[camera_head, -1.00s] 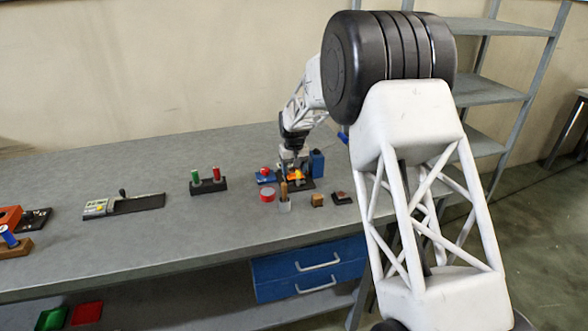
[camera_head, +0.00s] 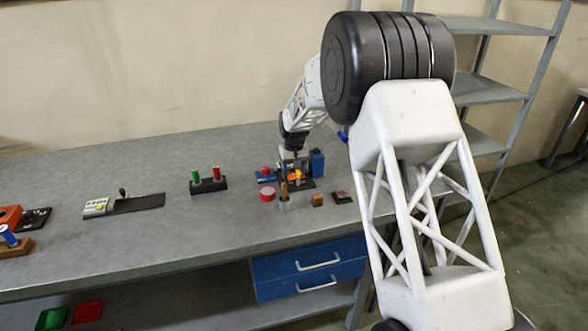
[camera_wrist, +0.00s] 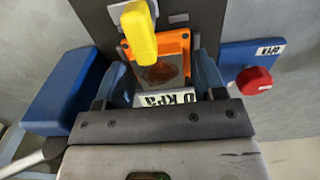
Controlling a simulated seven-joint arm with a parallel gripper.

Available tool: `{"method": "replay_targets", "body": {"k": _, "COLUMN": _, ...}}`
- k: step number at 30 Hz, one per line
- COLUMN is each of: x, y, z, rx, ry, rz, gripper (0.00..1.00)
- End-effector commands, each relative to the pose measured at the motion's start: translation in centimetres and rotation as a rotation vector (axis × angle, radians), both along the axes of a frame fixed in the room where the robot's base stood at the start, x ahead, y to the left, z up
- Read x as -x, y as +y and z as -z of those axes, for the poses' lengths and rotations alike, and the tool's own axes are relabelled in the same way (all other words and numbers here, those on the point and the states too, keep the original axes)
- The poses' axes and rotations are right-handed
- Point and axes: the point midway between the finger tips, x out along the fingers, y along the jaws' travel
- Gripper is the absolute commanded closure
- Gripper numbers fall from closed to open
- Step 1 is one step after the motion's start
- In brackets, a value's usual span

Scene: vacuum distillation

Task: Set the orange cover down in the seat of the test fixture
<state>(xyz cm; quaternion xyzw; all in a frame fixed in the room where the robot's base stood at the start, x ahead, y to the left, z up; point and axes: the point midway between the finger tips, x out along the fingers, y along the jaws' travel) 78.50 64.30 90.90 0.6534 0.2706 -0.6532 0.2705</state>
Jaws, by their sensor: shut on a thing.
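The orange cover (camera_wrist: 184,45) has a square brown middle and lies between the fingers of my gripper (camera_wrist: 163,84) in the wrist view. My gripper (camera_head: 291,168) is shut on it, low over the test fixture in the head view. The fixture has a dark plate (camera_wrist: 95,15). A yellow handle (camera_wrist: 139,30) overlaps the cover in the picture.
A blue box (camera_wrist: 68,90) stands on one side of the fixture, and a blue block with a red knob (camera_wrist: 254,80) on the other.

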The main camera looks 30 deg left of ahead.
Motion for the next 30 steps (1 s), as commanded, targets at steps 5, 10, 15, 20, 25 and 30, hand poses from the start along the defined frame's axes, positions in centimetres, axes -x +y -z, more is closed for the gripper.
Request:
{"method": "replay_targets", "body": {"k": 5, "x": -0.02, "y": 0.01, "z": 0.11, "rx": -0.001, "ry": -0.001, "rz": 0.0, "gripper": 0.68}}
{"method": "replay_targets", "body": {"k": 10, "x": -0.01, "y": 0.01, "z": 0.26, "rx": -0.001, "ry": -0.001, "rz": 0.0, "gripper": 0.68}}
{"method": "replay_targets", "body": {"k": 15, "x": -0.01, "y": 0.01, "z": 0.41, "rx": 0.0, "ry": 0.0, "rz": 0.0, "gripper": 0.68}}
{"method": "replay_targets", "body": {"k": 20, "x": -0.01, "y": 0.01, "z": 0.55, "rx": 0.0, "ry": 0.0, "rz": 0.0, "gripper": 0.68}}
{"method": "replay_targets", "body": {"k": 25, "x": -0.01, "y": 0.01, "z": 0.69, "rx": 0.0, "ry": 0.0, "rz": 0.0, "gripper": 0.68}}
{"method": "replay_targets", "body": {"k": 30, "x": -0.01, "y": 0.01, "z": 0.69, "rx": 0.0, "ry": 0.0, "rz": 0.0, "gripper": 0.12}}
